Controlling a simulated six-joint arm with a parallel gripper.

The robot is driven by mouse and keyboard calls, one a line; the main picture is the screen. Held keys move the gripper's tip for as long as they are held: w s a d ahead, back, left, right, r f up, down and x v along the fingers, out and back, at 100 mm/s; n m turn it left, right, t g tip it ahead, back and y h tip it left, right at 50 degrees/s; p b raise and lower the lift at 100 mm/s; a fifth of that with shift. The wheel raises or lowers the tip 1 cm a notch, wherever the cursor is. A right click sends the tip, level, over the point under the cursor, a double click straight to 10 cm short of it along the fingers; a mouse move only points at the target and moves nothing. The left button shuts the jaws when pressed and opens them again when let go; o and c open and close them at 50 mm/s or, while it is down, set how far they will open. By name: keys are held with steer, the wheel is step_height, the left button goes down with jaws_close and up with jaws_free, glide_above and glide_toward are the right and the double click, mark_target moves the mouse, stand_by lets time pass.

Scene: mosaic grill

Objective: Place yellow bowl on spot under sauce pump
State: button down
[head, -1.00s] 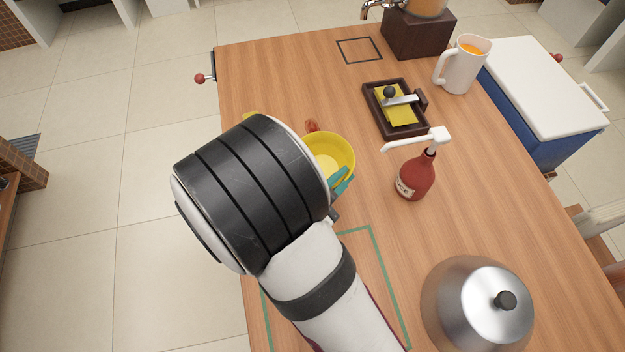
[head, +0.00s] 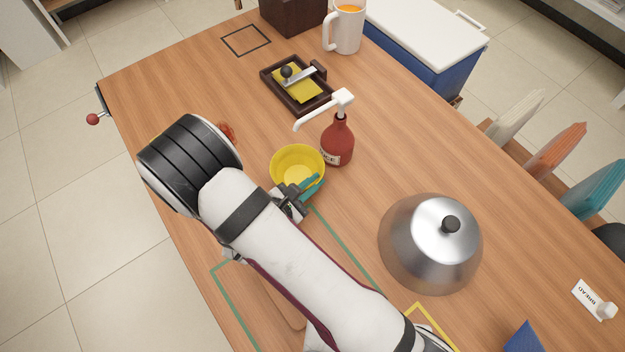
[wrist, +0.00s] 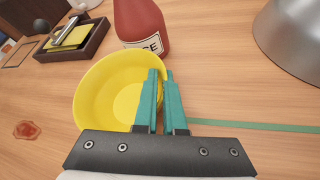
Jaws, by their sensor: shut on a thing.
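The yellow bowl (head: 297,163) is upright beside the red sauce pump bottle (head: 338,143), to its left and a little nearer. My gripper (head: 308,187) has teal fingers shut on the bowl's near rim. The bottle's white spout (head: 322,110) points left and reaches over the area just behind the bowl. In the wrist view, my gripper (wrist: 159,88) pinches the rim of the bowl (wrist: 104,92), and the bottle (wrist: 142,24) stands just behind it. I cannot tell whether the bowl touches the table or hangs slightly above it.
A dark tray (head: 265,75) with yellow slices stands behind. A white mug (head: 345,32) is at the back. A steel dome lid (head: 430,243) stands at right. A red patch (head: 227,132) lies left of the bowl. The table between bottle and dome is clear.

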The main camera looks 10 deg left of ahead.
steer(key=c, duration=1)
jaws_free()
steer(key=v, duration=1.2)
steer(key=d+r+m+g+h, duration=0.2)
steer(key=d+r+m+g, duration=0.2)
steer(key=d+m, duration=0.25)
steer(key=d+r+m+g+h, duration=0.1)
steer(key=d+r+m+g, duration=0.3)
steer(key=d+m, duration=0.3)
steer(key=s+d+r+m+g+y, duration=0.1)
steer(key=s+r+m+y, duration=0.2)
steer(key=m, duration=0.6)
steer(key=s+d+r+m+g+y, duration=0.2)
steer(key=s+r+m+y, duration=0.1)
steer(key=s+m+y, duration=0.4)
steer(key=shift+d+r+m+g+y, duration=0.2)
steer(key=shift+r+m+g+y, duration=0.15)
steer(key=shift+m, duration=0.8)
